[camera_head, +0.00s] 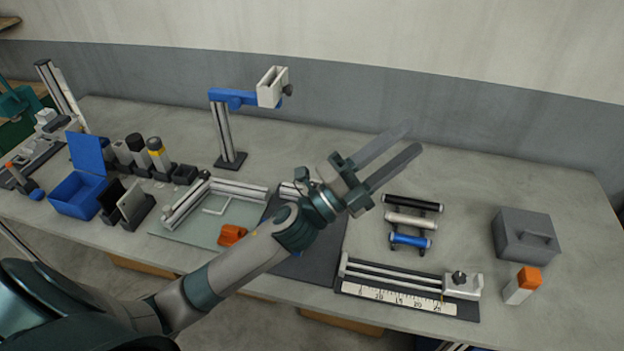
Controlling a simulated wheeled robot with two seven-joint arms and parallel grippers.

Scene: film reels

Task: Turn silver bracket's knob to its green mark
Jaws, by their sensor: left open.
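A silver bracket (266,93) sits at the end of a blue arm (232,97) on an upright post at the back of the table. A dark knob (288,90) is on its right side. No green mark can be made out on it. My left gripper (410,141) is open and empty, with its two long fingers pointing to the upper right. It is above the table, to the right of the bracket and apart from it. My right gripper is not in view.
A slide rail with a ruler and a dark-knobbed silver block (462,287) lies at the front right. Behind it is a rack with three rollers (410,221). A grey box (525,236) and an orange-topped block (522,286) stand at the right. A blue open box (75,195) is at the left.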

